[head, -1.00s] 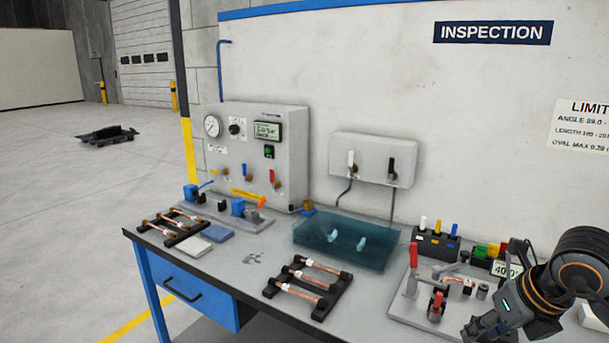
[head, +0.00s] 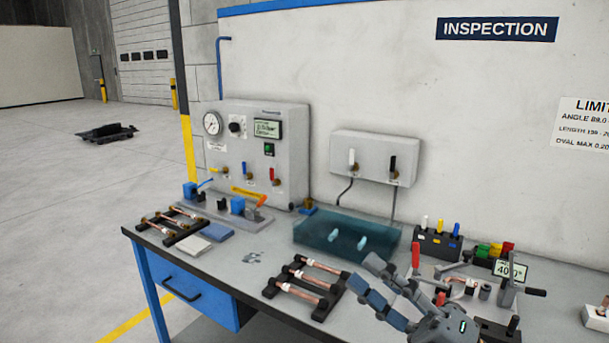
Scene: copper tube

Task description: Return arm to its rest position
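My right gripper (head: 364,272) reaches in from the bottom edge, right of centre, its two dark fingers pointing up and left. The fingers are spread apart with nothing visible between them. It appears above the bench front, between the middle tube rack (head: 304,288) and the red-handled clamp fixture (head: 415,256), and hides part of that fixture. The rack holds copper tubes; a second rack of copper tubes (head: 172,226) sits at the left end of the bench. My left gripper is not in view.
A translucent teal tray (head: 320,250) lies behind the middle rack. A grey gauge panel (head: 290,130) and a valve box (head: 375,160) stand at the back. Colored-handle tools (head: 437,243) and a small display (head: 512,271) are at right. Bare bench shows around the racks.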

